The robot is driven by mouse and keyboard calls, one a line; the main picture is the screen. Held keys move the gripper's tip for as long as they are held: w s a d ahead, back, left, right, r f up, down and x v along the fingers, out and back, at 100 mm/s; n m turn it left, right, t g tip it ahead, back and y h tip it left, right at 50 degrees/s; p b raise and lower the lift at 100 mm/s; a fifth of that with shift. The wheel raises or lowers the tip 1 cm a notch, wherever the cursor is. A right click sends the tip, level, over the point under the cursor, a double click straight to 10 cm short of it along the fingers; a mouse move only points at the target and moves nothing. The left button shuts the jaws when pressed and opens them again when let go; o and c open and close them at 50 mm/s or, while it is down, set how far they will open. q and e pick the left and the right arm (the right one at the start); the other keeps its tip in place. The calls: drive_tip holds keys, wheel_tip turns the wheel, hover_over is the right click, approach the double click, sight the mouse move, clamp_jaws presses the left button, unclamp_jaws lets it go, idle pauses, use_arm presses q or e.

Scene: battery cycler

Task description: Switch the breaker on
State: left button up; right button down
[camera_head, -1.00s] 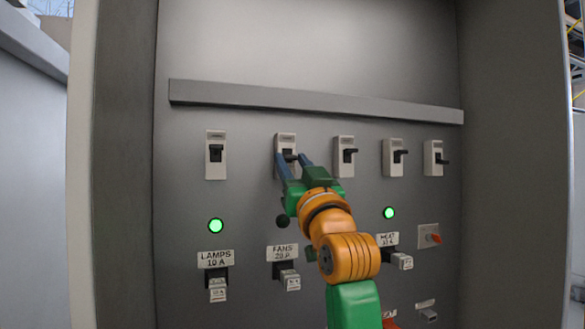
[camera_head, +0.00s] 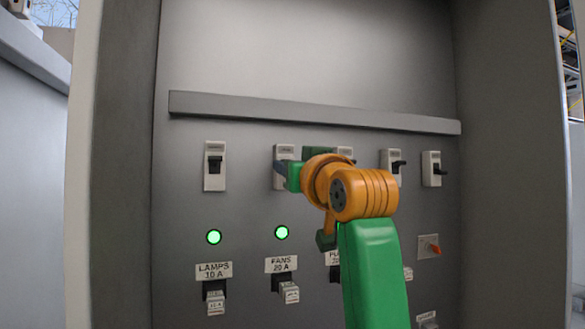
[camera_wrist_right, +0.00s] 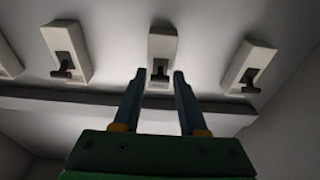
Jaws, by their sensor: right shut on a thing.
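The breaker above the FANS 20 A label (camera_head: 281,264) is a white housing (camera_head: 283,152) with a dark lever, second from left in the head view. The wrist view shows this breaker (camera_wrist_right: 163,45) at the centre, its lever (camera_wrist_right: 160,72) between my fingers. My right gripper (camera_wrist_right: 159,74) is shut on that lever; a little dark space shows around it in the picture. In the head view my right gripper (camera_head: 281,171) and wrist hide the lever. The lamp (camera_head: 281,232) below this breaker glows green. My left gripper is not in view.
The LAMPS breaker (camera_head: 214,165) stands to the left, with a green lit lamp (camera_head: 214,237) below. More breakers (camera_head: 432,169) stand to the right, one mostly behind my wrist. A grey rail (camera_head: 310,112) runs above the breakers. Plugs (camera_head: 289,292) stick out lower down.

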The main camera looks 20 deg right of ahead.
drive_tip(key=shift+c, duration=2.2)
unclamp_jaws()
drive_tip(key=s+f+b, duration=0.1)
drive_tip(key=s+b, duration=0.4)
drive_tip(key=s, duration=0.2)
drive_tip(key=shift+b, duration=0.3)
drive_tip(key=shift+f, duration=0.1)
